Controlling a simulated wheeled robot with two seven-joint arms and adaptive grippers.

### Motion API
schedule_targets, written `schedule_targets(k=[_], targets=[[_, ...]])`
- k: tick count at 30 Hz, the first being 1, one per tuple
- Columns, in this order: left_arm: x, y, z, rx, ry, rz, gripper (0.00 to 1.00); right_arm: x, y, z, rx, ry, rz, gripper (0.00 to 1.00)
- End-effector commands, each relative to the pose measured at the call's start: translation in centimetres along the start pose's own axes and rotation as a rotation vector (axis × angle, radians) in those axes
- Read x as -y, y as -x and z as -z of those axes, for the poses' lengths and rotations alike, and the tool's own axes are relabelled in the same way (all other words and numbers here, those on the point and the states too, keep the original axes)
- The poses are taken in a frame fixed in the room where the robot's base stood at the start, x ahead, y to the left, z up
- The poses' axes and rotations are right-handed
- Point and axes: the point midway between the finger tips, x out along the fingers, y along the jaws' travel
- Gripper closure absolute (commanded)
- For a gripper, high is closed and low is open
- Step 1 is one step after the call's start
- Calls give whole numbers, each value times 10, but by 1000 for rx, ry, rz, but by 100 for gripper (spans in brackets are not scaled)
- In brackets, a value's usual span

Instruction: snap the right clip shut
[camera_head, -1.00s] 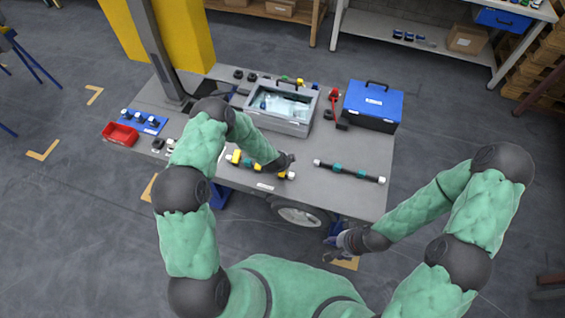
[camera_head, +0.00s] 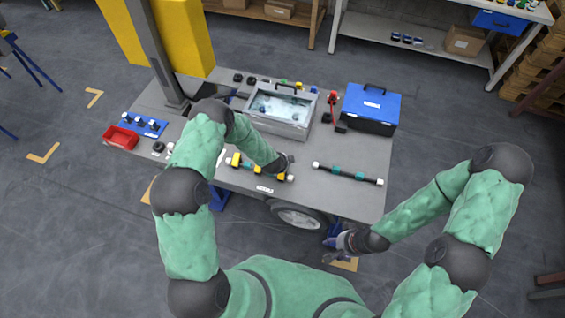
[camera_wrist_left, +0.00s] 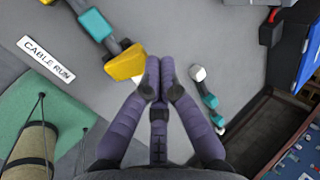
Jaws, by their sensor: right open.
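A cable run with yellow clips and teal sleeves lies along the table's near edge. Its right yellow clip (camera_head: 280,177) is at the right end, and it also fills part of the left wrist view (camera_wrist_left: 125,62). My left gripper (camera_head: 286,162) is above this end, partly hiding it in the head view. In the left wrist view its purple fingers (camera_wrist_left: 159,75) are together, with nothing visible between them, just beside the yellow clip. Whether they touch it, I cannot tell. My right gripper (camera_head: 338,243) is open and empty, off the table's near edge.
A black rod with teal sleeves and white ends (camera_head: 347,173) lies right of the cable run. A grey open case (camera_head: 295,128) and a blue toolbox (camera_head: 371,107) stand behind. A red tray (camera_head: 121,138) is at the left.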

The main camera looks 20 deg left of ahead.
Motion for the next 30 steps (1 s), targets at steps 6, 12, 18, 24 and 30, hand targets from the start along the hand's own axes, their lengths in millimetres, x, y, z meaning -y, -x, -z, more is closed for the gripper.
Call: schedule_targets(k=[6, 12, 18, 24, 30], targets=[[8, 22, -4, 0, 0, 1, 100, 7, 19, -1, 0, 0, 0, 49], [20, 48, -8, 1, 0, 4, 100, 13, 36, -1, -1, 0, 0, 49], [42, 82, -8, 0, -1, 3, 100, 14, 40, -2, 0, 0, 0, 49], [59, 108, -8, 1, 0, 3, 100, 16, 46, -2, 0, 0, 0, 49], [65, 120, -7, -1, -1, 0, 100, 17, 48, -2, 0, 0, 0, 49]])
